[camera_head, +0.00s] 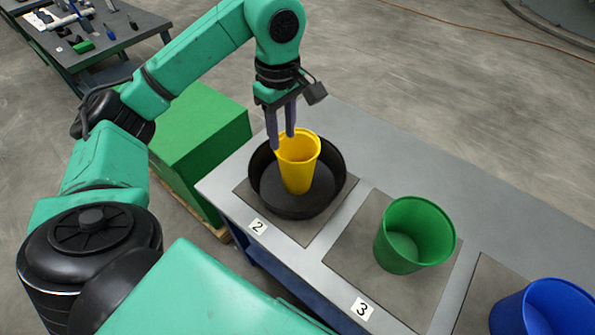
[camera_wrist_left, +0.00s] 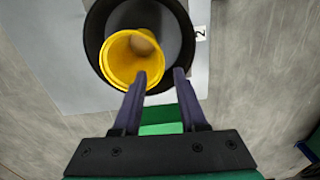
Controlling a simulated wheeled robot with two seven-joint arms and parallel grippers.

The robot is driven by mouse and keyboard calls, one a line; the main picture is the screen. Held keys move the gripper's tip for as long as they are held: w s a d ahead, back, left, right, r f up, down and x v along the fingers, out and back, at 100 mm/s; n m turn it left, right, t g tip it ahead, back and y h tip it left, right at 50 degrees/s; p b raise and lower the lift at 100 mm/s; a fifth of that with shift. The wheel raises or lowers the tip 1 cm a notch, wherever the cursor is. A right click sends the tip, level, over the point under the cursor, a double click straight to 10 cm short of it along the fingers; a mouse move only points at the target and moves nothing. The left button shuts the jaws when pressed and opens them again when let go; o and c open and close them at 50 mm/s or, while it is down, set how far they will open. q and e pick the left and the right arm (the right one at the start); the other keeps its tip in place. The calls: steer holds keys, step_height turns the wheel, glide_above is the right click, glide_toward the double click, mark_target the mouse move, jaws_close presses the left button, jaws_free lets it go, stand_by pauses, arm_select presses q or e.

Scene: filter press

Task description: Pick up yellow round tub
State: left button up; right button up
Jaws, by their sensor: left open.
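The yellow round tub (camera_head: 298,165) stands upright inside a black round pan (camera_head: 335,184) on the pad marked 2. My left gripper (camera_head: 281,140) is open and points down at the tub's rim on its left side. In the left wrist view the tub (camera_wrist_left: 122,60) shows its open mouth, and the gripper's fingertips (camera_wrist_left: 160,82) are apart near its rim. One finger overlaps the rim in that view; whether it touches, I cannot tell. The pan (camera_wrist_left: 97,25) surrounds the tub there. My right gripper is not in view.
A green tub (camera_head: 410,238) stands on the pad marked 3, and a blue tub (camera_head: 545,308) is at the lower right. A green box (camera_head: 195,135) is beside the grey table (camera_head: 400,158). A tool bench (camera_head: 140,30) stands at the back left.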

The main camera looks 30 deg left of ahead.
mark_target(280, 151)
arm_select(q)
steer(key=f, duration=0.6)
steer(key=shift+s+a, duration=0.2)
steer(key=shift+a, duration=0.1)
jaws_close()
stand_by(0.9)
